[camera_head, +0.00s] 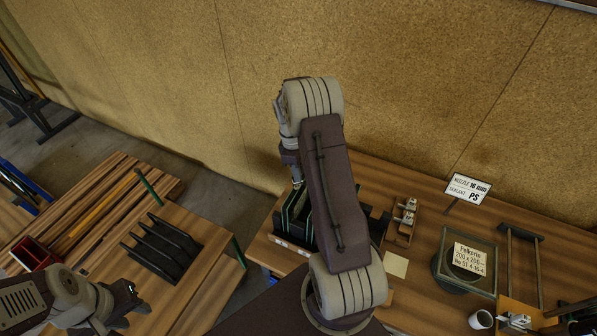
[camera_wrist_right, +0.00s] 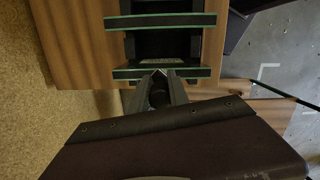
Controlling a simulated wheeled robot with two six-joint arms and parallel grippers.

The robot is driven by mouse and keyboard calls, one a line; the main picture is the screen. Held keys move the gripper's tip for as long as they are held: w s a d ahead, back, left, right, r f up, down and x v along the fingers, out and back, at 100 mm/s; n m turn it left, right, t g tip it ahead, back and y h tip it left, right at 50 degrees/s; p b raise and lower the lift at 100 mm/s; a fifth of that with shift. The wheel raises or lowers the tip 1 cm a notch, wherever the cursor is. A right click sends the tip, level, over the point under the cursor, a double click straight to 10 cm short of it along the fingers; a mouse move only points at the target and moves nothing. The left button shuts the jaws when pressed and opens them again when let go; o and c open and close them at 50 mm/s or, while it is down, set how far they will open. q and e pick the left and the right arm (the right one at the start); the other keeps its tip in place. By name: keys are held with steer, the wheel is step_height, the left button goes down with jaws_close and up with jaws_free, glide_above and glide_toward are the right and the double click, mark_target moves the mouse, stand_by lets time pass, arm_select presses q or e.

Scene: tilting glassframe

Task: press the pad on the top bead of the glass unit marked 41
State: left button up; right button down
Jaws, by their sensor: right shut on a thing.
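Glass units with green edges (camera_head: 288,217) stand in a rack on the bench, partly hidden behind my right arm. In the right wrist view two green-edged units show, a nearer one (camera_wrist_right: 120,74) and a farther one (camera_wrist_right: 160,21). No mark 41 and no pad can be read or made out. My right gripper (camera_wrist_right: 160,74) is at the edge of the nearer unit, shut on a dark thing between its fingers; whether they touch the unit is unclear. My left gripper (camera_head: 128,298) is far from the units, at lower left; its jaw opening is unclear.
A black slotted rack (camera_head: 162,248) stands on the left table. A red bin (camera_head: 35,254) is at far left. On the right bench are a wooden tray (camera_head: 404,225), a sign (camera_head: 467,190), a labelled box (camera_head: 468,263) and a mug (camera_head: 481,319). A wall stands behind.

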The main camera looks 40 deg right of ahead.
step_height(320, 180, up, 5)
steer(key=p, duration=0.3)
steer(key=shift+f, duration=0.3)
